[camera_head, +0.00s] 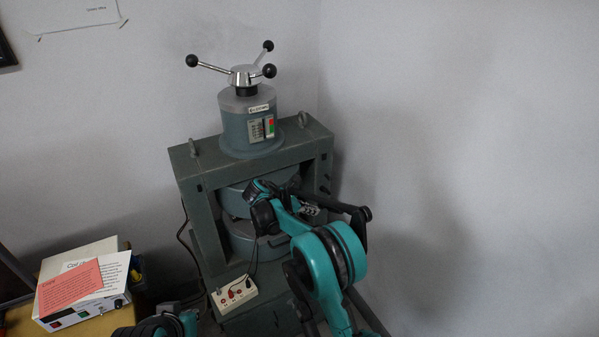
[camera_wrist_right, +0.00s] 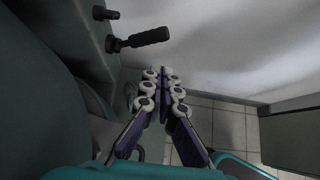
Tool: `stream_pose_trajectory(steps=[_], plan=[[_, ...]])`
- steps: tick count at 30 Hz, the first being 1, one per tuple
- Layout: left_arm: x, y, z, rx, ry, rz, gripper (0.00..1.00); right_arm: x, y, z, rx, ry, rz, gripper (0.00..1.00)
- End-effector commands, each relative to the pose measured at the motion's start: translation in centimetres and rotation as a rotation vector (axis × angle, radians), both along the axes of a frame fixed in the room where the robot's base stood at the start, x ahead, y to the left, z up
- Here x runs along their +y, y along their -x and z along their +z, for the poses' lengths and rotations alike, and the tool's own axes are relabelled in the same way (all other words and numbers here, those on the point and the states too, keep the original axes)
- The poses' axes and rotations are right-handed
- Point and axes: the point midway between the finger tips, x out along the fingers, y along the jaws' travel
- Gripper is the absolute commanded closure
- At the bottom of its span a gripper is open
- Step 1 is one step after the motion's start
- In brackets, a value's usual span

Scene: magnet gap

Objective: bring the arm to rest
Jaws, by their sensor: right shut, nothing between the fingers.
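My right arm, teal and black, reaches up from the bottom of the head view to the front right side of the grey-green magnet (camera_head: 189,166). My right gripper (camera_head: 311,210) is small and partly hidden there, beside the magnet's right post. In the right wrist view its fingers (camera_wrist_right: 160,74) are together at the tips, with nothing between them. They point past the magnet's side (camera_wrist_right: 75,40) toward the wall. A black handle (camera_wrist_right: 145,38) sticks out of that side, just beyond the fingertips and apart from them in the picture. My left gripper does not show.
A socket box (camera_head: 236,295) with cables sits at the magnet's foot. A white instrument (camera_head: 95,255) with a red-orange sheet (camera_head: 70,287) stands at the lower left. The wall (camera_head: 470,130) is close behind. The wrist view shows tiled floor (camera_wrist_right: 228,125) and a grey box-like edge (camera_wrist_right: 290,135).

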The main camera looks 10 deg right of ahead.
Motion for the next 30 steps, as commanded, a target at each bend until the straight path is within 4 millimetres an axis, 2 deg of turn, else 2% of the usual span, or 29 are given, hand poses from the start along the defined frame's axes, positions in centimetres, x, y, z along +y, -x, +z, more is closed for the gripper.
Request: stream_pose_trajectory(steps=[5, 8, 11, 15, 21, 25, 30], plan=[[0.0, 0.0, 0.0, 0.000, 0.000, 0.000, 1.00, -0.2, 0.3, 0.7, -0.017, -0.020, -0.014, 1.00], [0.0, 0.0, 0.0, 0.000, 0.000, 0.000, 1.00, -0.8, 1.3, 2.4, -0.066, -0.076, -0.051, 1.00], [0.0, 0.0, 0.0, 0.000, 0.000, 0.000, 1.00, -1.8, 3.3, 5.2, -0.153, -0.177, -0.126, 1.00], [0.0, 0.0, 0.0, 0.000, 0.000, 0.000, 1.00, -3.0, 7.4, 8.9, -0.295, -0.352, -0.264, 1.00], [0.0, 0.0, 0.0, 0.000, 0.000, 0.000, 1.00, -4.1, 14.5, 12.6, -0.485, -0.602, -0.494, 1.00], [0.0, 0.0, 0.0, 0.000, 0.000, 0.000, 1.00, -4.3, 19.5, 13.9, -0.599, -0.765, -0.662, 1.00], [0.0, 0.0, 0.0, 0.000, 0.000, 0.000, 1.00, -4.2, 26.2, 14.2, -0.736, -0.973, -0.905, 1.00]])
